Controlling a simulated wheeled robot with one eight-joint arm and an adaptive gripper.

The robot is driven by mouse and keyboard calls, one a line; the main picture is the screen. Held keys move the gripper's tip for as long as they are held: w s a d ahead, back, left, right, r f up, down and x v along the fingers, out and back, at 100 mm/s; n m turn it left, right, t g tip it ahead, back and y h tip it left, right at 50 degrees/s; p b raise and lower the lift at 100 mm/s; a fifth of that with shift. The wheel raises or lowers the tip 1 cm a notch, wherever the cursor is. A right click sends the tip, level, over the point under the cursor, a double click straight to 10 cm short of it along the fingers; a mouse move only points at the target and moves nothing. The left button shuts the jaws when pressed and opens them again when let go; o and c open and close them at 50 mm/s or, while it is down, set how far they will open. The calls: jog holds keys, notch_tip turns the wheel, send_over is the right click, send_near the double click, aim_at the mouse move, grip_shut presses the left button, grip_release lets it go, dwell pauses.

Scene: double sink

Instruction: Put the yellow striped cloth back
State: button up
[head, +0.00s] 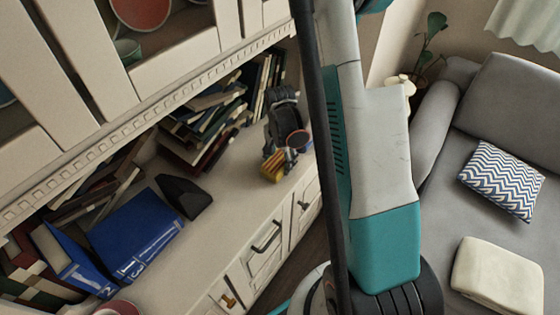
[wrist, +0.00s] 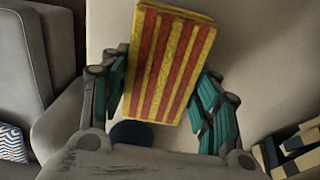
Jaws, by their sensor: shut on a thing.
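The yellow striped cloth (wrist: 172,62) shows in the wrist view as a flat, stiff-looking folded block with red and yellow stripes. My gripper (wrist: 163,92) has a teal-padded finger on each side of its lower half and is shut on it. In the head view my gripper (head: 285,130) is over the cabinet counter, and the cloth (head: 272,165) shows small below it, near the counter's front edge. I cannot tell whether the cloth touches the counter.
The cabinet counter (head: 225,215) holds leaning books (head: 205,125), blue binders (head: 135,235) and a black wedge-shaped object (head: 183,196). A bare stretch lies in front of them. A grey sofa (head: 435,135) with cushions (head: 502,180) stands right. A dark blue round thing (wrist: 131,132) shows beneath the cloth.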

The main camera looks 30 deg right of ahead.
aim_at(280, 159)
jog(key=shift+f, duration=0.1)
jog(key=o, duration=1.2)
notch_tip(280, 159, up, 12)
jog(key=p, duration=0.4)
jog(key=shift+r, duration=0.2)
